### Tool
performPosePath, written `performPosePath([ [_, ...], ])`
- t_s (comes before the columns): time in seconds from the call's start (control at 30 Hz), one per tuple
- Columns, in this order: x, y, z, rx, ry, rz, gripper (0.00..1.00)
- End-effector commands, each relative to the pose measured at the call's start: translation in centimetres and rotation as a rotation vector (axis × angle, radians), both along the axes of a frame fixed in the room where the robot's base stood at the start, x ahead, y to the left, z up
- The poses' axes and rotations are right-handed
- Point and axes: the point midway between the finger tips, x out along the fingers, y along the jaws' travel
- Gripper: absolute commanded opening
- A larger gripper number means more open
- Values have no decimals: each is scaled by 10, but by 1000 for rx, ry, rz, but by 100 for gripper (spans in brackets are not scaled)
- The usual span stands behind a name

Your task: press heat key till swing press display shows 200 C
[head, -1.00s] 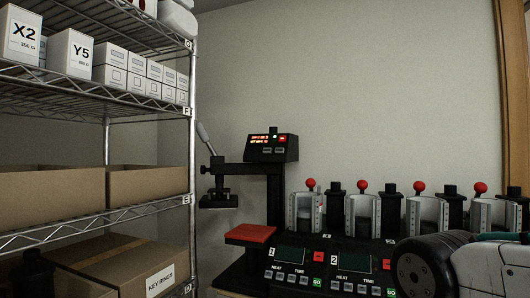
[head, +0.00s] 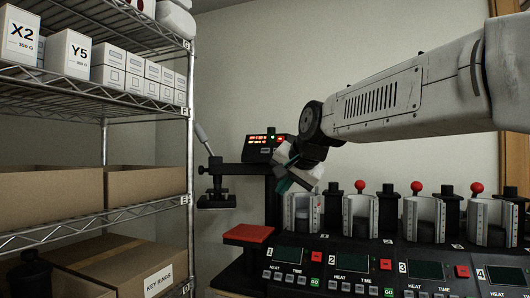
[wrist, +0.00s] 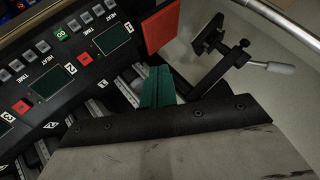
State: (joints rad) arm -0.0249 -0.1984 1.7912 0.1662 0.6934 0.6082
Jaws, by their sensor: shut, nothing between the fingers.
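The swing press (head: 225,169) stands at the back, a black post and arm with a lever and a clamp head over a red pad (head: 248,234). Its control box (head: 254,152) on top has a lit display (head: 262,138) in red and amber; the digits are too small to read. One key shows below the display, its label unreadable; the box's right side is hidden behind my gripper. My gripper (head: 285,186), with teal fingers, is shut and empty, just right of and below the box.
A row of mug presses with red knobs (head: 416,186) and a black panel (head: 340,265) of dark displays and keys stands right of the swing press. A wire shelf (head: 190,150) with boxes fills the left. Open wall lies above the presses.

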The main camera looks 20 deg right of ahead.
Motion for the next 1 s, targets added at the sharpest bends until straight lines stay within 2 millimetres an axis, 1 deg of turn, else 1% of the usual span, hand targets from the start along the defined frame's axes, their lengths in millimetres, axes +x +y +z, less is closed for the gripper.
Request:
performPosePath([
  [0.03,33,3,18,55,-53,-36,0],
  [0.07,50,5,30,90,-88,-59,0],
  [0.1,73,7,45,140,-133,-87,0],
  [0.17,105,9,67,216,-200,-127,0],
  [0.2,124,11,81,267,-243,-152,0],
  [0.3,166,14,110,385,-336,-199,0],
  [0.4,195,16,132,482,-407,-230,0],
  [0.5,212,17,145,544,-453,-249,0],
  [0.6,218,17,151,571,-470,-255,0],
  [1.0,220,15,150,572,-471,-256,0],
])
